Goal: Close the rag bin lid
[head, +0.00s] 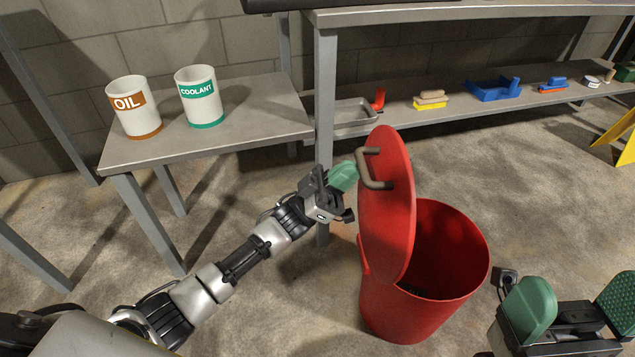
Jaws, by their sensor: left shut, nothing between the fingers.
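The red rag bin (465,252) stands on the floor right of centre, and its dark inside shows. Its round red lid (392,225) stands about upright at the bin's left side, so the bin is open. A grey-brown bar handle (374,172) sits on the lid's outer face, near the top. My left gripper (346,176) is shut and empty, with its green fingertips just left of the handle. I cannot tell whether they touch the lid. My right gripper (578,296) is open and empty, low at the right of the bin.
A grey side table (255,105) at the left holds a white OIL can (135,120) and a white COOLANT can (200,108). A long bench's lower shelf (455,112) behind the bin holds a tray, brushes and a blue bin. A yellow stand (615,130) is at far right.

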